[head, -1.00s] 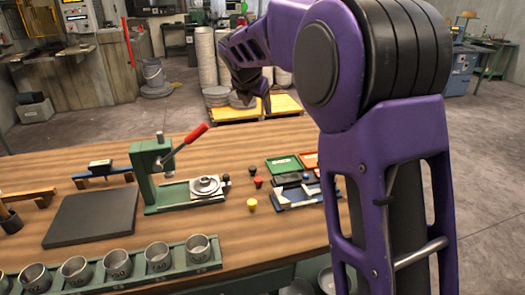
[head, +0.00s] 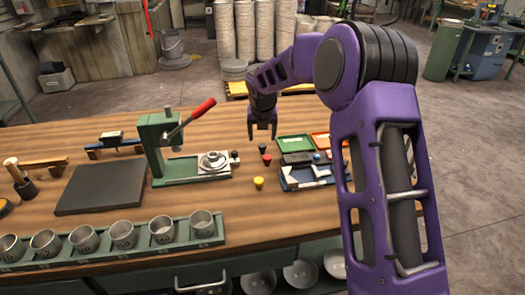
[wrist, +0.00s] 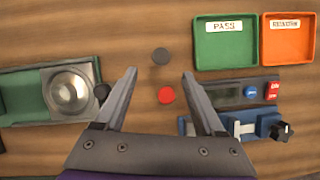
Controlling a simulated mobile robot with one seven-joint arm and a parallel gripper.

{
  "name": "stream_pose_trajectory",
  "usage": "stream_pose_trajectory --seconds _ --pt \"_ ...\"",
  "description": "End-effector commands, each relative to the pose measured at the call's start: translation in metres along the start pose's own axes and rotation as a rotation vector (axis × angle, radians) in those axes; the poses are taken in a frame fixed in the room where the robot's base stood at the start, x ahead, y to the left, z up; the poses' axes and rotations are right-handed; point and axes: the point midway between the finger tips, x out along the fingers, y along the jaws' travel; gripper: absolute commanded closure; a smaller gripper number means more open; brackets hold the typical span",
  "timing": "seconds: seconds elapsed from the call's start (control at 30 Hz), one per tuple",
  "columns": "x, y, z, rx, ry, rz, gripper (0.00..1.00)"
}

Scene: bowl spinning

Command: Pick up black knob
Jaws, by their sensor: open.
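The loose black knob (head: 262,148) stands on the wooden bench, right of the green press. In the wrist view the knob (wrist: 160,56) shows as a dark round top just beyond the fingertips, between their lines. My gripper (head: 262,137) is open and empty, pointing down above the bench near the knob. In the wrist view its two fingers (wrist: 160,74) are spread wide. A red knob (wrist: 166,95) lies between the fingers in that view. A yellow knob (head: 259,183) stands nearer the front edge and is hidden in the wrist view.
The green press (head: 165,150) with its red lever stands to the left. A green PASS tray (wrist: 226,45) and an orange tray (wrist: 288,42) lie to the right. A blue fixture (wrist: 262,128) and a grey box with buttons (wrist: 243,92) are close to the right finger.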

Motion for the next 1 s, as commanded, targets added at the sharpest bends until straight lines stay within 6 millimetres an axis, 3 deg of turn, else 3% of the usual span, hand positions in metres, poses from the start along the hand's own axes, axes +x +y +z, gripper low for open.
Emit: stream_pose_trajectory --seconds 0.27,0.53,0.83,0.87,1.0 --pt "0.022 -0.001 0.001 0.001 0.001 -0.001 0.29" --pt "0.060 -0.001 0.005 0.001 0.001 0.000 0.29" --pt "0.065 -0.001 0.006 0.001 -0.002 0.000 0.29" --pt "0.065 -0.001 0.006 0.001 -0.002 0.000 0.31" --pt "0.065 -0.001 0.006 0.001 -0.002 0.000 0.56"
